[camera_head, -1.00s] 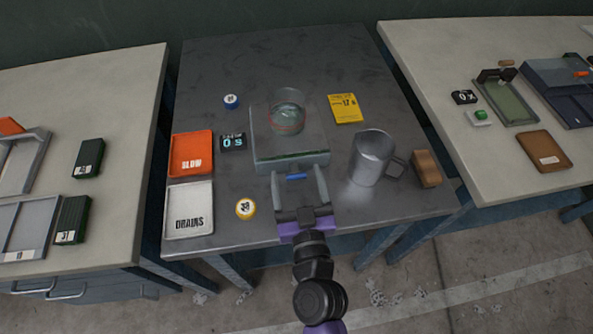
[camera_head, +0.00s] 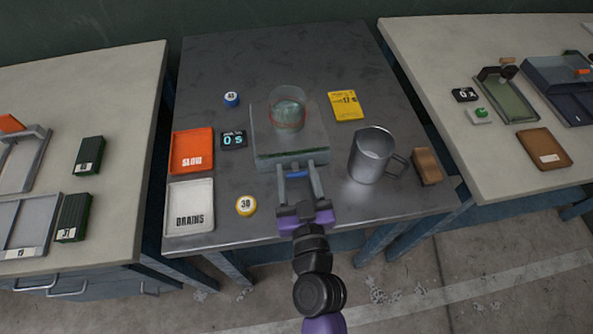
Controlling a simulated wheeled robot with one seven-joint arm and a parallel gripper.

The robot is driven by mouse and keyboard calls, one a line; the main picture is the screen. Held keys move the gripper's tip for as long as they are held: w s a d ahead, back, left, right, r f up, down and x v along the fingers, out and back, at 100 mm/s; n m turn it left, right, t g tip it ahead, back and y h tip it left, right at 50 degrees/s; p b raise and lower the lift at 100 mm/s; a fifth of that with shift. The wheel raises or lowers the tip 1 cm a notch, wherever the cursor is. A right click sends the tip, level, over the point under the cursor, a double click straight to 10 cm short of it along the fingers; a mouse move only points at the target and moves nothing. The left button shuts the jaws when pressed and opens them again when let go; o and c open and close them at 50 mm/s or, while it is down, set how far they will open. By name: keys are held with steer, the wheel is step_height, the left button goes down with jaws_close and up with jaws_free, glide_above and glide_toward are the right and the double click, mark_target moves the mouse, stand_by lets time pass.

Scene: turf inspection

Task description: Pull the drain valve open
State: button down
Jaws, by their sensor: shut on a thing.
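The drain valve shows as a small blue handle (camera_head: 298,174) at the near face of a grey-green block (camera_head: 262,140). A clear glass cylinder (camera_head: 288,104) with a reddish ring low on it stands upright on the block. My gripper (camera_head: 298,171) reaches in from the near side, with one finger on each side of the blue handle, and is shut on it. The fingers cover the handle's ends, and the valve's inside is hidden.
A metal mug (camera_head: 370,157) and a brown block (camera_head: 427,167) stand to the right. An orange SLOW tray (camera_head: 192,166), a white DRAINS tray (camera_head: 188,190), a timer reading 0 s (camera_head: 233,140) and a yellow-rimmed disc (camera_head: 246,206) are to the left. A yellow card (camera_head: 345,106) lies behind.

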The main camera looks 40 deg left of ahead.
mark_target(298, 177)
steer(key=shift+b+v, duration=0.55)
steer(key=shift+v, duration=1.25)
steer(key=shift+f, duration=0.1)
steer(key=c, duration=0.6)
jaws_free()
steer(key=shift+o, duration=0.2)
steer(key=b+v, duration=0.2)
steer(key=v, duration=0.5)
steer(key=shift+s+b, duration=0.1)
steer(key=shift+b, duration=0.2)
steer(key=shift+s+d, duration=0.25)
steer(key=shift+d, duration=0.1)
